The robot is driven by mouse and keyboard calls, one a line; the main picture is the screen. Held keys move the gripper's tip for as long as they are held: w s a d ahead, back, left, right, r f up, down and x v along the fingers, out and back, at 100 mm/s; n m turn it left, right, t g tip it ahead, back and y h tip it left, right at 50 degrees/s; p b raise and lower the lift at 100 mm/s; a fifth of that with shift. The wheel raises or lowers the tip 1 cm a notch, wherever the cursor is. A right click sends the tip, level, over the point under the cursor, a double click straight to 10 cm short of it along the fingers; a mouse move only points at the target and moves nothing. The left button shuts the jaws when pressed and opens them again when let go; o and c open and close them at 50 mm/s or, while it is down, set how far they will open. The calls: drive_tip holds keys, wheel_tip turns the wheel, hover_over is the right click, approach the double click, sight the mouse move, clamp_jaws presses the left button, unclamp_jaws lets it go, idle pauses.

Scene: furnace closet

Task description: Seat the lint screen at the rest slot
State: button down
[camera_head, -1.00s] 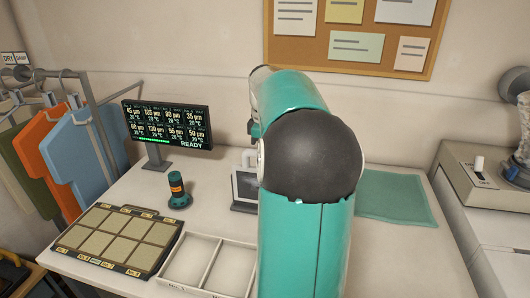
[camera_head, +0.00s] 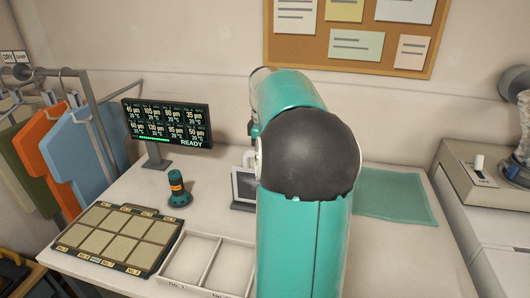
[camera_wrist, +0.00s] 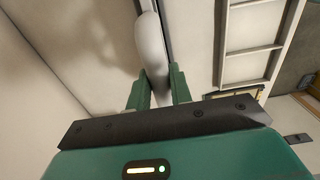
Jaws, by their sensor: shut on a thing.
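My gripper (camera_wrist: 158,76) shows in the wrist view with its two green fingers shut on a rounded white handle (camera_wrist: 151,45), which I take to be part of the lint screen. A thin dark edge runs beside the handle. In the head view my arm hides the gripper. Just left of the arm, a small pale framed panel (camera_head: 244,183) stands above the table with a dark base at its foot; it may be the lint screen. I cannot tell whether it sits in a slot. The rest slot is not clearly seen.
A white divided tray (camera_head: 206,237) lies at the front, beside a board of square pads (camera_head: 116,237). A green bottle-like object (camera_head: 178,188) and a monitor (camera_head: 168,124) reading READY stand behind. A green mat (camera_head: 393,195) lies right of my arm.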

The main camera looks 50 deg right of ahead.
drive_tip(key=shift+f, duration=1.2)
drive_tip(key=c, duration=1.2)
unclamp_jaws()
drive_tip(key=shift+r, duration=0.15)
drive_tip(key=shift+r, duration=3.85)
